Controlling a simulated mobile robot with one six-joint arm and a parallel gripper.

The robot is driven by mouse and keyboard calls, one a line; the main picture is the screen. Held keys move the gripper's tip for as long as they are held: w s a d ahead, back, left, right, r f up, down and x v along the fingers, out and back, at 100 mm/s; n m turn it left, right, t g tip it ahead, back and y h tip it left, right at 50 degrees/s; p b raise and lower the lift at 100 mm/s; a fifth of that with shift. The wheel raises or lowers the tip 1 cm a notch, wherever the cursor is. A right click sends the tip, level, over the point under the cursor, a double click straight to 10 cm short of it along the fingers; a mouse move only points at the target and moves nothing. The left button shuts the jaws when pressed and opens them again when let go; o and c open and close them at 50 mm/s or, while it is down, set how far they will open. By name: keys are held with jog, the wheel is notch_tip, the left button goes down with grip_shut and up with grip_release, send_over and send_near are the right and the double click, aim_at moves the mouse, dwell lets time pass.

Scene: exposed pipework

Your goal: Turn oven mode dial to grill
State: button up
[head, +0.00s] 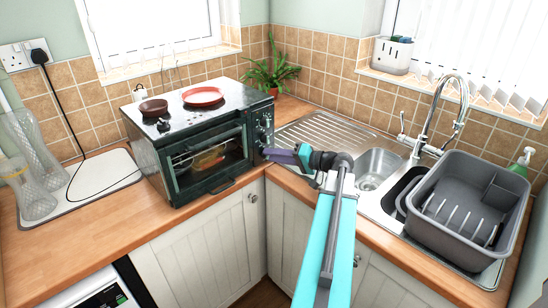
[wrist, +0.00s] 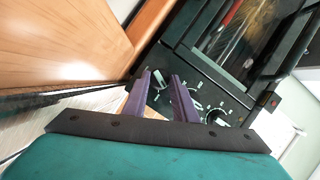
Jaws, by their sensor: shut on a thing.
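The black oven (head: 205,150) stands on the counter, with its door shut and food visible behind the glass. Its control panel with several dials runs down the right side of its front. In the wrist view, a dial (wrist: 158,82) shows between the purple fingers of my gripper (wrist: 162,84). My gripper is shut on this dial; in the head view, my gripper (head: 268,153) is at the low part of the panel. Two other dials, a middle one (wrist: 192,90) and a farther one (wrist: 216,116), are uncovered. Their markings are too small to read.
The sink (head: 375,168) and a grey dish rack (head: 468,205) are to the right. Glass bottles (head: 35,150) stand on the left.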

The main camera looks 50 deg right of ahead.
jog(key=o, duration=1)
jog(key=shift+o, duration=0.2)
jog(key=shift+s, duration=0.15)
jog(key=b+v, duration=0.2)
jog(key=v, duration=1.1)
jog(key=shift+s+d+r+b, duration=0.1)
jog(key=shift+s+d+b, duration=0.05)
jog(key=shift+s+b, duration=0.2)
jog(key=shift+w, duration=0.1)
